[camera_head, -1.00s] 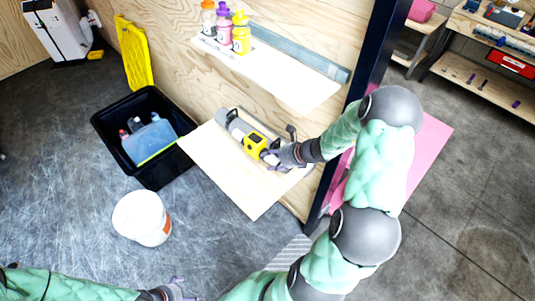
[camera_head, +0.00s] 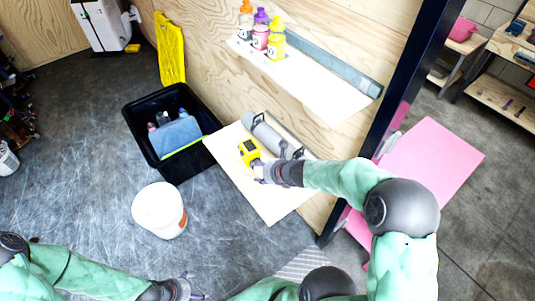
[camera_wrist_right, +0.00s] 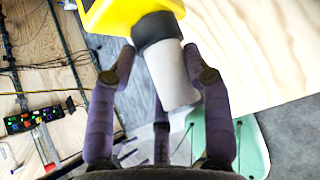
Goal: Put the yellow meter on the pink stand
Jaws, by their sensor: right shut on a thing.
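The yellow meter (camera_head: 249,152) has a dark display and shows over the lower wooden shelf, in front of the grey cylinder. My right gripper (camera_head: 264,172) is shut on the meter's grey handle. In the right wrist view, the yellow body (camera_wrist_right: 125,12), its black collar and the grey handle show between my purple fingers (camera_wrist_right: 165,90). The pink stand (camera_head: 435,165) is a flat pink surface at the right, beyond the dark post, partly hidden by my right arm. My left gripper (camera_head: 182,288) is at the bottom edge, away from the meter; its finger opening is unclear.
A grey cylinder (camera_head: 268,136) with handles lies on the lower shelf (camera_head: 270,205). The dark post (camera_head: 400,80) stands between this shelf and the pink stand. An upper shelf (camera_head: 320,90) holds bottles. A black bin (camera_head: 140,137) and white bucket (camera_head: 158,210) stand on the floor.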

